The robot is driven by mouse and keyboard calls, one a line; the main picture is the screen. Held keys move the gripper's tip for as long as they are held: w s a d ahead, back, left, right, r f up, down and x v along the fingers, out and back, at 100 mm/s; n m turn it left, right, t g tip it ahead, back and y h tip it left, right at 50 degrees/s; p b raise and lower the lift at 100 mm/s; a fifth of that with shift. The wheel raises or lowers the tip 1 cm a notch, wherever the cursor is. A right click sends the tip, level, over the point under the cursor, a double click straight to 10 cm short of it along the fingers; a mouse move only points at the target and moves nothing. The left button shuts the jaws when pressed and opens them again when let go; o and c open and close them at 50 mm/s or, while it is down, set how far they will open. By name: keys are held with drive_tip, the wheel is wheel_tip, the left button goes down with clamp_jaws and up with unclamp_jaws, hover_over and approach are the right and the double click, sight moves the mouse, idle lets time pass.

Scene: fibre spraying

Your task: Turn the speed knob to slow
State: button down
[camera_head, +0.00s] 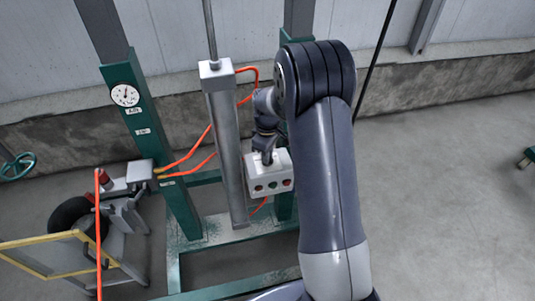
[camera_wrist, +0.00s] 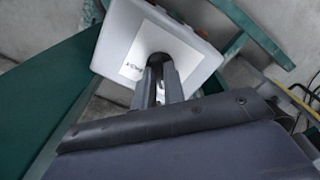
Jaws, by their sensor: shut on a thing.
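The speed knob (camera_wrist: 158,60) is a dark round knob on a white label on the face of a pale control box (camera_wrist: 115,38). In the head view the box (camera_head: 268,180) hangs beside the steel cylinder and shows several coloured buttons on its front side. My gripper (camera_wrist: 157,69) is shut on the knob, its fingers reaching up to it from below in the wrist view. In the head view my gripper (camera_head: 267,157) is at the top of the box. The fingers cover part of the knob and label, so I cannot tell which setting it points to.
A steel cylinder (camera_head: 226,150) stands in a green frame (camera_head: 170,165) with a round gauge (camera_head: 124,95). Orange hoses (camera_head: 190,152) run nearby. A yellow-edged cart (camera_head: 65,262) stands at the left.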

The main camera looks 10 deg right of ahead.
drive_tip(key=shift+n, duration=0.3)
idle(0.4)
drive_tip(key=c, duration=1.5)
unclamp_jaws()
wheel_tip(320, 180, up, 11)
drive_tip(key=shift+f+p, duration=0.1)
drive_tip(key=shift+p, duration=0.2)
drive_tip(key=shift+f, duration=0.1)
wheel_tip(320, 180, down, 11)
drive_tip(key=shift+r+b, duration=0.2)
drive_tip(key=shift+b, duration=0.1)
